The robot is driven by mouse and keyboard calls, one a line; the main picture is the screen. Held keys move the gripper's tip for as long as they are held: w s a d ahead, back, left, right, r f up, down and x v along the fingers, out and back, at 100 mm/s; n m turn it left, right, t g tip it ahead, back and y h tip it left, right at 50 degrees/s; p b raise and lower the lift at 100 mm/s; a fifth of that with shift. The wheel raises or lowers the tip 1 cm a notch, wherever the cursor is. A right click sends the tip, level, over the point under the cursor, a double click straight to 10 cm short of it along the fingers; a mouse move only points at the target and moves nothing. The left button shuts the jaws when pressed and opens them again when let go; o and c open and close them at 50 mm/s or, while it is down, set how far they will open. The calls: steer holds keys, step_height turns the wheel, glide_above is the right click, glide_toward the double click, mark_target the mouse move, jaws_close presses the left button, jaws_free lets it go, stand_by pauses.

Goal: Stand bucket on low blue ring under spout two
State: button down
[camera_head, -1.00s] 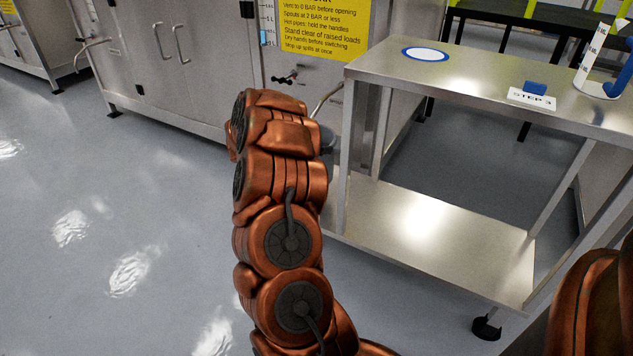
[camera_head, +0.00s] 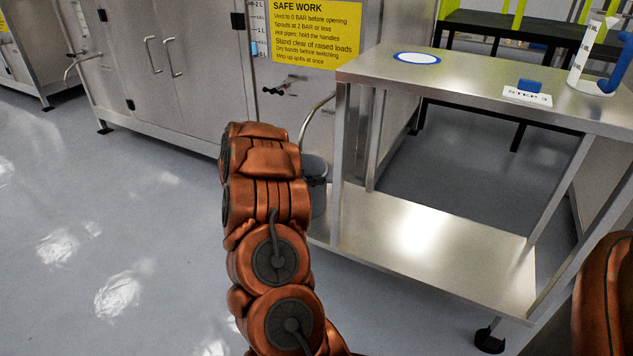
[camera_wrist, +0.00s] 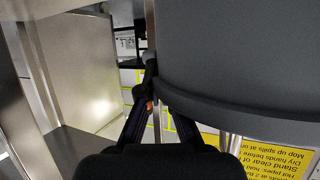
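The dark grey bucket (camera_head: 317,190) shows only in part in the head view, behind my copper-coloured arm and beside the steel table's near left leg. In the wrist view the bucket (camera_wrist: 240,55) fills the upper right, its curved rim low in the picture. My gripper (camera_wrist: 153,90) is at this rim, with its dark fingers pinched on the bucket's edge; the right fingertip is partly hidden. In the head view the arm hides my gripper.
The steel table (camera_head: 450,85) carries a blue-ringed white disc (camera_head: 417,58), a STEP 3 card (camera_head: 527,96) and a white jug (camera_head: 590,60). Its lower shelf (camera_head: 430,245) is bare. A valve (camera_head: 285,88) sits on the cabinet. Floor at left is clear.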

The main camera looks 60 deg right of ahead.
steer(key=c, duration=1.3)
jaws_free()
